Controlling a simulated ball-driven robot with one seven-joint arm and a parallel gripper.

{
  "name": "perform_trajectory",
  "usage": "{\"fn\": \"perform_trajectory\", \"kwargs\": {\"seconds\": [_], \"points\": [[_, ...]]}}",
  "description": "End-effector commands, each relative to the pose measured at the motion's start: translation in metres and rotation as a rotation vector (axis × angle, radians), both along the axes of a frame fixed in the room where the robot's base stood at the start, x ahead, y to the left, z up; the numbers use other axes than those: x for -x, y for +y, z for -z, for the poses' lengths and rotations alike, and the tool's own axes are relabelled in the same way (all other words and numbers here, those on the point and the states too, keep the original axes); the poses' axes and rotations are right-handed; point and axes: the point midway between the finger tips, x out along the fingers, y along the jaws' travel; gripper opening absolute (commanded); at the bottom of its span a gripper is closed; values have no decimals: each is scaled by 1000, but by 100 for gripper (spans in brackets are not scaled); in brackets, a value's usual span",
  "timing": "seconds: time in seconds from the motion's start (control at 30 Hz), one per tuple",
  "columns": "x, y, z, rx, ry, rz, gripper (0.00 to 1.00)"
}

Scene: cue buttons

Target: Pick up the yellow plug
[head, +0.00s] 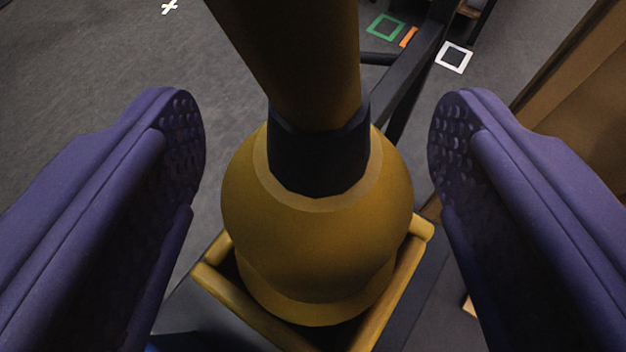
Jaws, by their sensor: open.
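The yellow plug (315,235) is in the middle of the head view. It has a wide rounded body, a dark collar (320,155) and a thick yellow shaft (300,55) running up out of the top of the picture. Its lower end sits inside a yellow square frame (272,320). My gripper (317,130) is open, with one purple padded finger on each side of the plug. Gaps show between both fingers and the plug. The part of the plug inside the frame is hidden.
A dark metal frame (425,60) stands behind the plug at the upper right. A wooden panel (585,95) is at the far right. Grey floor (90,60) lies open at the left, with a white cross (169,6). A green square (385,27) and a white square (453,57) are marked at the back.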

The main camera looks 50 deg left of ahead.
Motion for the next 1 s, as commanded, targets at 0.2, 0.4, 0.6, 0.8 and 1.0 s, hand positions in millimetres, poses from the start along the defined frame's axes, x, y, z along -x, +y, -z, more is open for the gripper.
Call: {"fn": "perform_trajectory", "kwargs": {"seconds": [0.2, 0.4, 0.6, 0.8, 1.0], "points": [[0, 0, -1, 0, 0, 0, 41], [0, -1, -1, 0, 0, 0, 0], [0, -1, -1, 1, -1, 0, 0], [0, 0, -22, 1, -4, 0, 0], [0, -1, -70, 1, -4, 2, 0]]}}
